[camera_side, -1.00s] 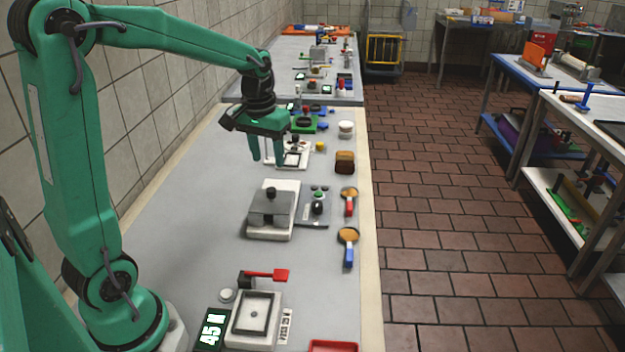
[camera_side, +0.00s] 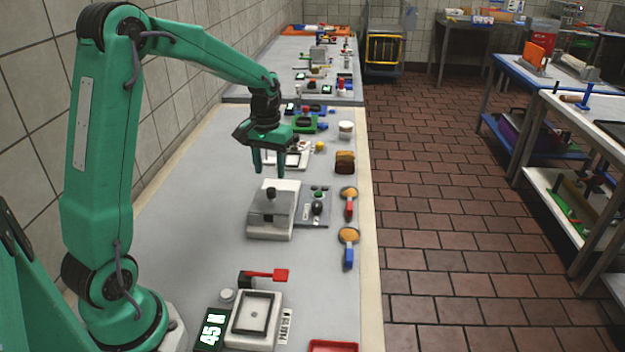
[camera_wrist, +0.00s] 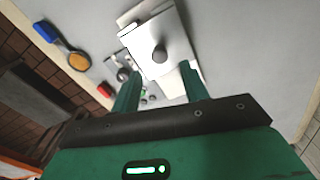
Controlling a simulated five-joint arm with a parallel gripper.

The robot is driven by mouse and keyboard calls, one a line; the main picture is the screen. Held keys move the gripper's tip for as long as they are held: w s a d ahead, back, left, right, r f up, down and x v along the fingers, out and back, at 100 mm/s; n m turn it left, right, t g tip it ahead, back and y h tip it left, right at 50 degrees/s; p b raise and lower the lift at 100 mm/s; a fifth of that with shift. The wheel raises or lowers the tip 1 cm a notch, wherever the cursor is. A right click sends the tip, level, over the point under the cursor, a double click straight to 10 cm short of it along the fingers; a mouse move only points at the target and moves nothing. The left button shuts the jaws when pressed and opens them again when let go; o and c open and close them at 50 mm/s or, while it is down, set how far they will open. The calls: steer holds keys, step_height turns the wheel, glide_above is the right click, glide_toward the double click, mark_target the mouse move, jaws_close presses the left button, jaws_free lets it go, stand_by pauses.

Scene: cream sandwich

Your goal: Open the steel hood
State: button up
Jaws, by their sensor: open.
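The steel hood (camera_side: 262,219) is a shiny grey cover with a round black knob (camera_side: 271,193) on top. It sits lowered on a white base (camera_side: 285,189) in the middle of the near counter. In the wrist view the hood (camera_wrist: 177,42) is at the top centre, with its knob (camera_wrist: 160,54) facing the camera. My green gripper (camera_side: 269,173) is open and empty, above and just behind the hood in the side view. In the wrist view its fingertips (camera_wrist: 160,71) straddle the line toward the knob, apart from it.
A small control panel (camera_side: 320,213) stands right of the hood. Two handled round tools, one red-handled (camera_side: 349,208) and one blue-handled (camera_side: 347,256), lie farther right. Brown bread (camera_side: 345,162) stands behind. A framed tray (camera_side: 256,313) is in front. Counter left of the hood is clear.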

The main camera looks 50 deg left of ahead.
mark_target(271, 189)
steer(key=shift+f, duration=2.8)
jaws_close()
